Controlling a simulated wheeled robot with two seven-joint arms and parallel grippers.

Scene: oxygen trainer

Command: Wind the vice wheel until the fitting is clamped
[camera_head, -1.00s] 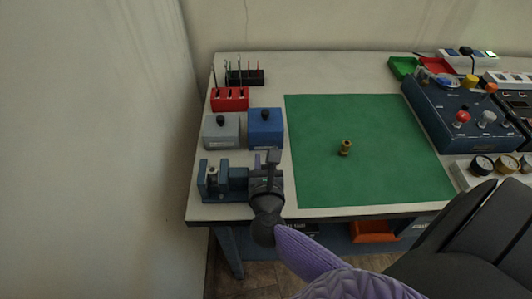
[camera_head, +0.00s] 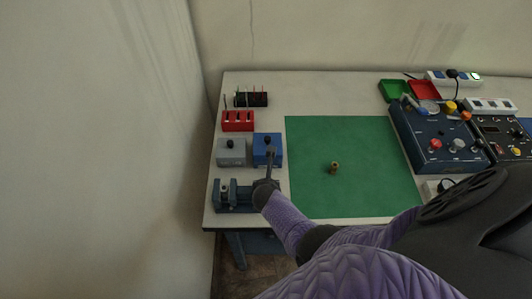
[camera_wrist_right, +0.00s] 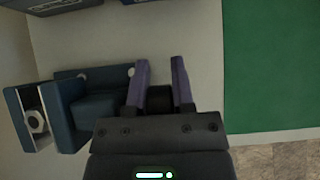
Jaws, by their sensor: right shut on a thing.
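The blue vice (camera_head: 234,196) stands at the front left corner of the table; it also shows in the wrist view (camera_wrist_right: 95,100). A pale metal fitting with a round hole (camera_wrist_right: 36,121) sits between the vice jaws at its left end. Whether both jaws touch it is unclear. My right gripper (camera_wrist_right: 160,85) is at the vice's right end, its purple fingers shut on the dark vice wheel (camera_wrist_right: 160,98). Most of the wheel is hidden by the gripper. In the head view my right gripper (camera_head: 266,186) covers that end. My left gripper is out of view.
A grey box (camera_head: 231,152) and a blue box (camera_head: 267,149) stand just behind the vice. A red rack (camera_head: 238,121) is farther back. A brass piece (camera_head: 335,167) stands on the green mat (camera_head: 350,195). Control panels (camera_head: 435,140) are at the right.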

